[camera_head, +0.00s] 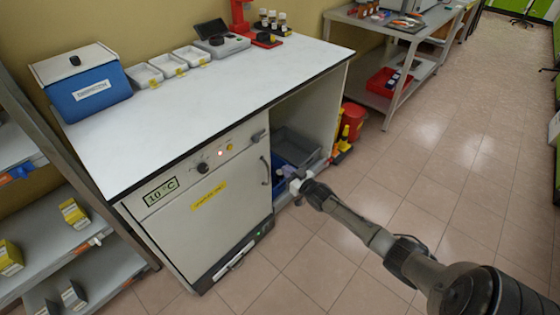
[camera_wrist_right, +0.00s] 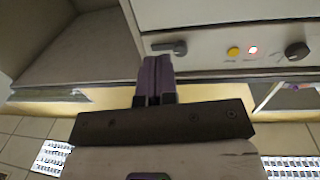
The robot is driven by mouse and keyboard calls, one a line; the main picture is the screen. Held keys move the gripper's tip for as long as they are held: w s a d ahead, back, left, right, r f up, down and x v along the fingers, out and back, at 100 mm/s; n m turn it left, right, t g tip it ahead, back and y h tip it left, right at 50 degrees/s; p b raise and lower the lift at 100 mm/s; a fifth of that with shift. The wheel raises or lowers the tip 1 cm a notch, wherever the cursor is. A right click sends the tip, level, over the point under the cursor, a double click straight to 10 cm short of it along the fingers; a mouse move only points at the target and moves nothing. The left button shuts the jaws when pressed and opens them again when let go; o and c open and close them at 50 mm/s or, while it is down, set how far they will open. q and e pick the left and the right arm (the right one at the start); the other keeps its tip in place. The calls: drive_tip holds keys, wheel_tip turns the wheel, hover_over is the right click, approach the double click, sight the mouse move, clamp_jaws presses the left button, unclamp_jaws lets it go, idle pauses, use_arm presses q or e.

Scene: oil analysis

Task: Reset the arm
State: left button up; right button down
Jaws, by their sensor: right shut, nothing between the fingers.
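My right arm reaches in from the lower right of the head view. Its gripper (camera_head: 295,184) is in front of the open compartment of the white cabinet (camera_head: 215,190). In the right wrist view the two purple-grey fingers (camera_wrist_right: 157,78) are pressed together with nothing between them. The cabinet front with its knobs shows there beyond the fingers. My left arm and gripper are not in view.
A blue bin (camera_head: 284,169) and a grey bin (camera_head: 296,148) sit in the open compartment near my gripper. A red can (camera_head: 353,118) and yellow-black tools (camera_head: 343,142) stand beside it. The tiled floor (camera_head: 440,130) to the right is free.

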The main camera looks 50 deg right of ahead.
drive_tip(key=shift+s, duration=0.1)
wheel_tip(320, 180, down, 5)
drive_tip(key=s+n+g, duration=0.1)
drive_tip(key=s+g, duration=0.1)
drive_tip(key=g, duration=0.4)
drive_tip(key=s+a+r+n+g+p, duration=0.1)
drive_tip(key=s+a+r+g, duration=0.2)
drive_tip(key=a, duration=0.4)
drive_tip(key=s+a+r+n+g+p, duration=0.1)
drive_tip(key=s+a+r+n+g, duration=0.1)
drive_tip(key=a+r, duration=0.45)
drive_tip(key=s+a+r+y+p, duration=0.1)
drive_tip(key=s+a+r+p, duration=0.35)
drive_tip(key=s+a, duration=0.4)
drive_tip(key=s+a+r+y+p, duration=0.2)
drive_tip(key=s+a+r+p, duration=0.25)
drive_tip(key=s+a, duration=0.35)
drive_tip(key=s+a+r+g+p, duration=0.1)
drive_tip(key=s+a+g+p, duration=0.3)
drive_tip(key=s, duration=0.5)
wheel_tip(320, 180, up, 37)
drive_tip(key=t+p, duration=0.1)
drive_tip(key=p, duration=3.7)
drive_tip(key=shift+a+r+y+p, duration=0.15)
drive_tip(key=shift+a+y+p, duration=0.05)
drive_tip(key=shift+y+p, duration=0.1)
